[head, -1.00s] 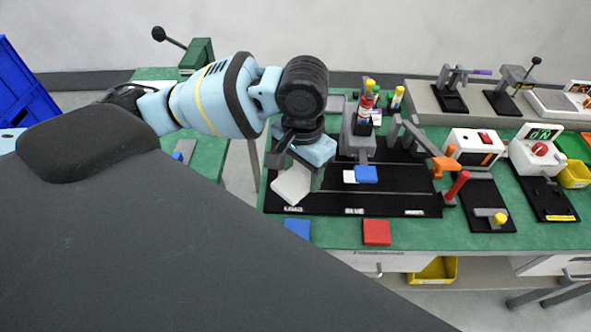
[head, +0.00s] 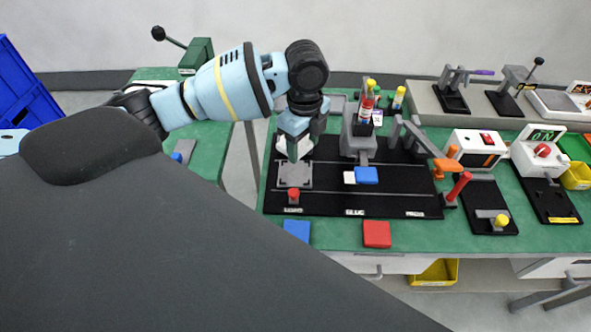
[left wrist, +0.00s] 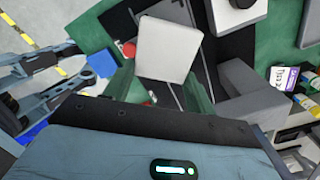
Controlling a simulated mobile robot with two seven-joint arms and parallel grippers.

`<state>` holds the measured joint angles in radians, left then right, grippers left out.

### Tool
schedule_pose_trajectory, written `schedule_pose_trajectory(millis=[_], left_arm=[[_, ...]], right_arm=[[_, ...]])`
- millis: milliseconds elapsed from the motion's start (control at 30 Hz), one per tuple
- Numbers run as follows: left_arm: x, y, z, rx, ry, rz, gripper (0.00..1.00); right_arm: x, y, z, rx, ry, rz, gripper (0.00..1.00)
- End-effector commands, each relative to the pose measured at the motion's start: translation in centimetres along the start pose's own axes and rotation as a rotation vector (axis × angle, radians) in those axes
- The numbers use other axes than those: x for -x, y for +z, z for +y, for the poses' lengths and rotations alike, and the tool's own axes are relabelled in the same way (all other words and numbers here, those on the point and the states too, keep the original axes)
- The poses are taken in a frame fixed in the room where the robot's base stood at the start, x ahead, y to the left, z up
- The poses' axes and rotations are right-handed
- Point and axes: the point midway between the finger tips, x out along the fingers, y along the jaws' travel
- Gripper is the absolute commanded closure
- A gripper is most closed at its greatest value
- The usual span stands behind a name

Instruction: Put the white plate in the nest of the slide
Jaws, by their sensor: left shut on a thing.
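My left gripper (head: 296,155) is shut on the white plate (head: 281,147), above the back edge of the slide's load end. In the head view the gripper hides much of the plate. The left wrist view shows the flat white plate (left wrist: 168,50) just beyond the fingers, clear of the grey nest. The nest (head: 294,174) is a grey square on the black slide base (head: 330,203), at its left end, and looks empty. A red knob (head: 293,194) stands at its front edge.
A grey post (head: 357,140) stands close to the right of the gripper, with a small white piece and a blue block (head: 367,175) before it. A blue pad (head: 297,230) and a red pad (head: 377,234) lie at the table's front edge. An orange-tipped lever (head: 444,165) stands further right.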

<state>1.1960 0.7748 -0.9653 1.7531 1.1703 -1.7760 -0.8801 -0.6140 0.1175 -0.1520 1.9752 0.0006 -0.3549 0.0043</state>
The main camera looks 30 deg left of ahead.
Motion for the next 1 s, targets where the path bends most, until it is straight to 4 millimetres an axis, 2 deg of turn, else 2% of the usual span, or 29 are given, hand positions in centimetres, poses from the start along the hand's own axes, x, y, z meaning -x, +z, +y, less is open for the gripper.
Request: schedule_pose_trajectory(millis=[133, 367, 700, 1000], left_arm=[[-0.2, 0.4, -0.4, -0.094, 0.000, 0.000, 0.70], [-0.3, 0.6, -0.5, -0.125, 0.001, 0.000, 0.70], [-4.7, 0.6, -0.4, -0.124, 0.004, 0.000, 0.70], [-5.8, 0.6, -0.4, -0.123, 0.002, -0.001, 0.70]], right_arm=[[0.0, 0.0, 0.0, 0.000, 0.000, -0.001, 0.64], [0.0, 0.0, 0.0, -0.001, 0.000, -0.001, 0.64], [-0.1, 0.6, -0.1, -0.003, -0.002, -0.011, 0.64], [-0.1, 0.6, -0.2, -0.006, -0.002, -0.010, 0.64]])
